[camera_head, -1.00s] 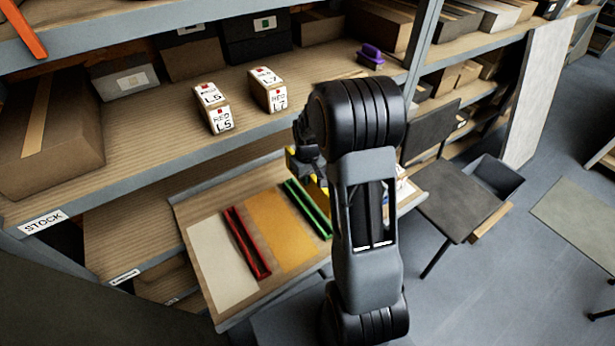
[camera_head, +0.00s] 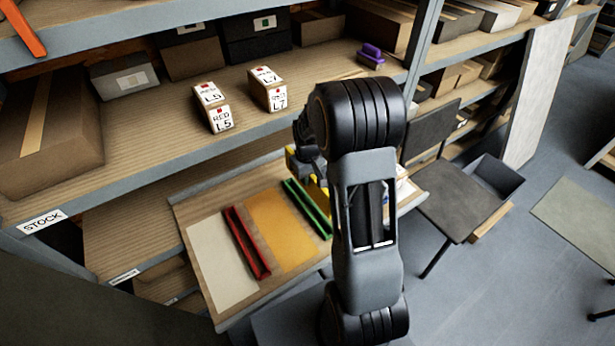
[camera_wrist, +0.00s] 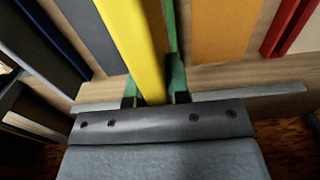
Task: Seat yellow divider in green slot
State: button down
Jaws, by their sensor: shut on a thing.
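The yellow divider (camera_wrist: 138,45) is a long flat piece running from the top of the wrist view down to my gripper (camera_wrist: 155,98). My gripper is shut on its near end. The green slot (camera_wrist: 171,45) shows beside and below the divider, with green parts on both sides of its near end. I cannot tell whether the divider is down inside the slot or above it. In the head view the green slot (camera_head: 307,208) lies on the sloped board, and a bit of yellow shows beside my arm. My arm hides most of the divider and gripper there.
The red slot (camera_head: 246,243) lies left of the green slot, with an orange panel (camera_head: 281,232) between them and a cream panel (camera_head: 222,262) further left. A blue strip (camera_wrist: 52,38) shows in the wrist view. The shelf (camera_head: 150,150) with boxes stands above the board.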

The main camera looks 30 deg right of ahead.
jog(key=shift+f+b, duration=4.1)
jog(key=shift+f, duration=1.4)
jog(key=c, duration=1)
grip_release()
jog(key=shift+r, duration=0.15)
notch_tip(320, 180, up, 14)
jog(key=shift+f+p, duration=0.15)
jog(key=shift+p, duration=0.3)
